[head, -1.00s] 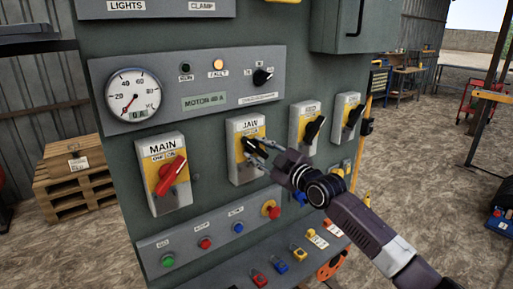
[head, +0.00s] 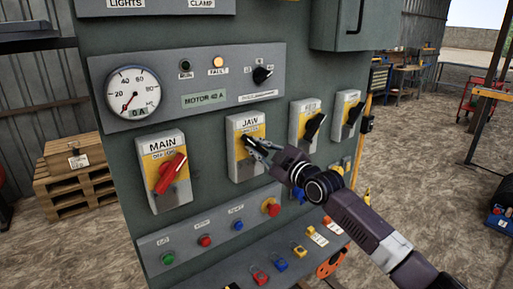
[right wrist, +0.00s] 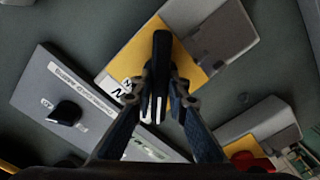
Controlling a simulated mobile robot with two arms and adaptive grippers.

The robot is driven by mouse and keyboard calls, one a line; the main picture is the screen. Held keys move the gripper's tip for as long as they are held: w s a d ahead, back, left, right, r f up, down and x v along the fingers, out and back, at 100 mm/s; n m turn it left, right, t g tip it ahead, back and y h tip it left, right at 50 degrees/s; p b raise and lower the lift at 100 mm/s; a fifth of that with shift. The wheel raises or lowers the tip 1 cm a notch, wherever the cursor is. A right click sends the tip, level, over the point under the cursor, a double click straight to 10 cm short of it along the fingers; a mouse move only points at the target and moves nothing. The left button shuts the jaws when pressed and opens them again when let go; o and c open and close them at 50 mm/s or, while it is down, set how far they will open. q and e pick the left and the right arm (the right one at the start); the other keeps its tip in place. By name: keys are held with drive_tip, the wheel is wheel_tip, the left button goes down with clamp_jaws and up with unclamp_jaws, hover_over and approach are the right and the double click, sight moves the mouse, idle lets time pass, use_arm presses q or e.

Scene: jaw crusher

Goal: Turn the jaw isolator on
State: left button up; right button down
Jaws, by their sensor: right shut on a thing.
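The jaw isolator (head: 243,168) is a pale box with a yellow plate and a JAW label, in the middle of the grey-green panel in the head view. My right gripper (head: 254,146) is shut on its black handle, which the fingers partly hide. In the right wrist view the black handle (right wrist: 161,62) stands between the fingers of the right gripper (right wrist: 158,92), over the yellow plate (right wrist: 128,62). The handle's exact angle against the plate markings is hard to read. My left gripper is not in view.
The MAIN isolator (head: 171,174) with a red handle is left of the jaw isolator. Another isolator (head: 311,126) with a black handle is close on the right. A gauge (head: 133,93) and a lit orange fault lamp (head: 218,63) are above. Push buttons (head: 204,240) and padlocks are below.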

drive_tip(key=m+b, duration=0.2)
drive_tip(key=m, duration=0.1)
drive_tip(key=shift+f+m, duration=0.1)
drive_tip(key=shift+m, duration=1.1)
drive_tip(key=m, duration=0.2)
drive_tip(key=shift+d+m+b, duration=0.1)
drive_tip(key=shift+m+b, duration=0.2)
drive_tip(key=m, duration=0.4)
drive_tip(key=shift+w+r+m+p, duration=0.1)
drive_tip(key=shift+r+m+p, duration=0.1)
drive_tip(key=shift+m+p, duration=0.1)
drive_tip(key=m+p, duration=0.1)
drive_tip(key=m, duration=0.4)
drive_tip(key=shift+d, duration=0.15)
